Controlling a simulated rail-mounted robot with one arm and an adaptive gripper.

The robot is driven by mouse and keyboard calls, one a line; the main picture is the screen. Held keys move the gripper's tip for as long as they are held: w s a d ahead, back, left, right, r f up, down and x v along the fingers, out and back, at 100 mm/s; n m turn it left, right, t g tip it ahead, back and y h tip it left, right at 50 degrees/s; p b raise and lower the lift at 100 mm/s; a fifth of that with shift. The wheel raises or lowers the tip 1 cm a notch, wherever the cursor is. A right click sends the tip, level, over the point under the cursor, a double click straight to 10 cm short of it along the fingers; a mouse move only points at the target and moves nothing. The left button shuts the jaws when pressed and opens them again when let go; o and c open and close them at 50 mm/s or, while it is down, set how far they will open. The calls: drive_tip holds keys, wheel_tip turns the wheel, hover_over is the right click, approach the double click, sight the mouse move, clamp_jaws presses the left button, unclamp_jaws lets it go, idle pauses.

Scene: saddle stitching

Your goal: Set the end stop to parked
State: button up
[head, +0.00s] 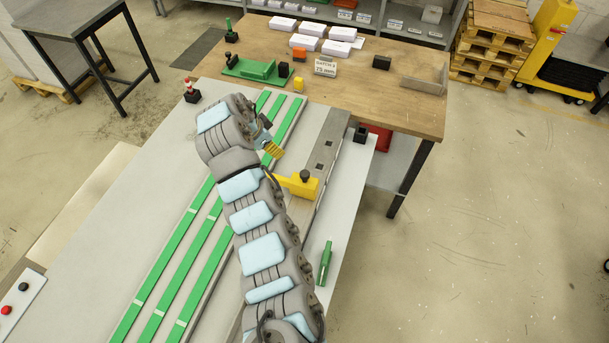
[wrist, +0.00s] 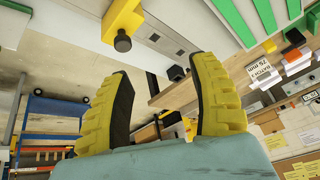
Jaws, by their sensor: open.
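The end stop is a yellow block with a black knob on top (head: 305,184), and a yellow arm reaches from it to the left. It sits on the grey metal rail (head: 331,138) along the right side of the machine table. The end stop also shows at the top of the wrist view (wrist: 122,22), its black knob towards me. My gripper (head: 272,149) is just behind and left of the end stop in the head view, above the table. Its yellow fingers are spread in the wrist view (wrist: 160,68), with nothing between them. The end stop is outside the fingers, not touching them.
Green strips (head: 190,215) run along the table left of the rail. A black block (head: 361,134) stands by the rail's far end. A green handle (head: 324,262) lies right of the rail. A wooden bench (head: 420,100) with a sign and paper stacks is behind.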

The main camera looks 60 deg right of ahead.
drive_tip(key=s+r+m+g+y, duration=0.1)
drive_tip(key=s+m+y, duration=0.1)
drive_tip(key=s, duration=0.3)
drive_tip(key=b, duration=0.2)
approach(304, 173)
drive_tip(key=p+x, duration=0.1)
drive_tip(key=x, duration=0.9)
drive_tip(key=shift+s+f, duration=0.1)
drive_tip(key=shift+s, duration=0.05)
clamp_jaws()
